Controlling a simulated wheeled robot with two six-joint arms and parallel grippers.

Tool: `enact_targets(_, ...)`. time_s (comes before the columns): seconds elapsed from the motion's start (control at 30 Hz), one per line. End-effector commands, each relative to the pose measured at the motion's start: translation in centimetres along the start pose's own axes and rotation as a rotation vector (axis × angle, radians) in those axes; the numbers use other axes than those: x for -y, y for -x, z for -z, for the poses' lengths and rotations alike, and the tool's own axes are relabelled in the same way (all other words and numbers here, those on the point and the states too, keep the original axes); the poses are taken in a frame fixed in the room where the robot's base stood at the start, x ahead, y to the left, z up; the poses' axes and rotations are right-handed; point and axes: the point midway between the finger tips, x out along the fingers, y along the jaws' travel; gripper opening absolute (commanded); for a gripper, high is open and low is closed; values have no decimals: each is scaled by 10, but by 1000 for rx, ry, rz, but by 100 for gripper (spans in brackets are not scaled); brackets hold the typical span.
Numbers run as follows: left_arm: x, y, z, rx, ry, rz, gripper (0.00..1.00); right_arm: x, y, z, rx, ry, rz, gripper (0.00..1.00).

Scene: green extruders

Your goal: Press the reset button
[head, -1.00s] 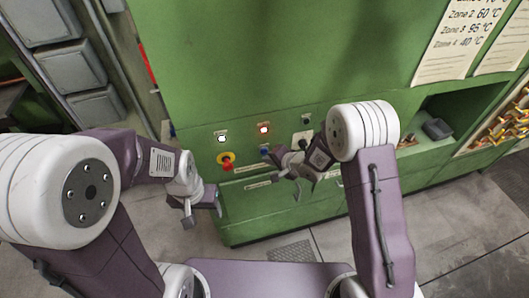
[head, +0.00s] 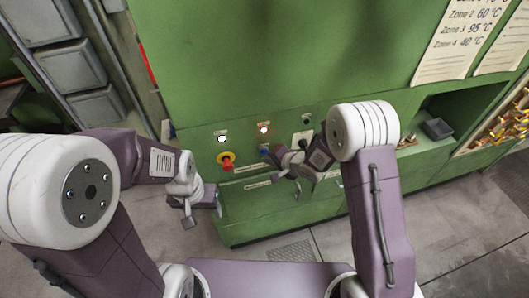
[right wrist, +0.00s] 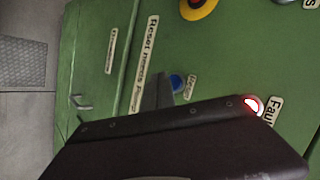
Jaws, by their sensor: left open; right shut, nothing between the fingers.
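The reset button is a small blue button with a "Reset" label; it shows in the right wrist view (right wrist: 177,82) and, small, on the green panel in the head view (head: 264,151). My right gripper (head: 277,158) is shut and empty in front of the panel, close to the button. In the right wrist view its grey fingertip (right wrist: 160,92) overlaps the area right beside the button; I cannot tell whether it touches. The button is partly hidden. My left gripper (head: 203,209) is open and empty, low and left of the panel controls.
A red emergency knob on a yellow base (head: 227,162) sits left of the button. The lit fault lamp (right wrist: 253,105) is near my right gripper's body. A white lamp (head: 222,138) is further left. A dark shelf recess (head: 437,128) opens at the right.

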Motion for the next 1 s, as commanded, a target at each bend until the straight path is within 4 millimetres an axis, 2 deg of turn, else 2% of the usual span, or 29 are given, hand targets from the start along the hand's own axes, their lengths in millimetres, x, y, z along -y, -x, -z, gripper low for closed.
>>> enact_targets(0.27,0,1,0,0,0,0,58,1,0,0,0,0,0,0)
enact_targets(0.5,0,10,1,0,0,0,58,5,-5,4,0,0,-1,0)
enact_targets(1.0,0,10,1,0,0,0,58,6,-7,5,0,0,0,0)
